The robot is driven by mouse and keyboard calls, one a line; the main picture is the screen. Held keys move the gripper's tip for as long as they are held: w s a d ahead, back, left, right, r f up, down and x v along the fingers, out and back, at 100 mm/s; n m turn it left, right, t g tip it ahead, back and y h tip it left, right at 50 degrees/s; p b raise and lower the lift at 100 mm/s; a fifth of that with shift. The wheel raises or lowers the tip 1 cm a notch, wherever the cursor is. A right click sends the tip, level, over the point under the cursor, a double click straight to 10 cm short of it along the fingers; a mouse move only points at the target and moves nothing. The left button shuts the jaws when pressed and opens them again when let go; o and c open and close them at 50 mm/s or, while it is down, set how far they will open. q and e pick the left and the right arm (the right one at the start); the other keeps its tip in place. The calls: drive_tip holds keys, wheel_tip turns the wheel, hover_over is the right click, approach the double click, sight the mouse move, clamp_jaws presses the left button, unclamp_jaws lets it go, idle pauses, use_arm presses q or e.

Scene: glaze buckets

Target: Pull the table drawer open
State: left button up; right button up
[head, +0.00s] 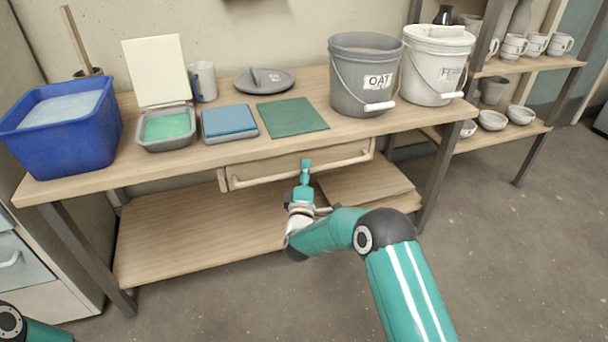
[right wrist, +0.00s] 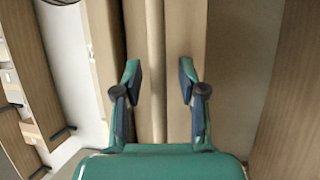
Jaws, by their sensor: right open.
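The table drawer (head: 270,168) sits under the front edge of the wooden table and looks shut. A long pale bar handle (head: 248,181) runs across its front. My right gripper (head: 305,168) is at the handle, a little right of its middle. In the right wrist view, my right gripper (right wrist: 158,82) is open, with one finger on each side of the handle bar (right wrist: 156,50). The fingers stand apart from the bar. How deep the bar lies between them is hard to tell. My left gripper is out of view.
On the tabletop (head: 230,148) stand a blue tub (head: 62,140), a grey bucket (head: 352,92), a white bucket (head: 425,82) and trays. A lower shelf (head: 190,235) lies below the drawer. The floor in front is clear.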

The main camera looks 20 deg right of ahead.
drive_tip(key=shift+w+d, duration=0.1)
drive_tip(key=shift+w, duration=0.15)
clamp_jaws()
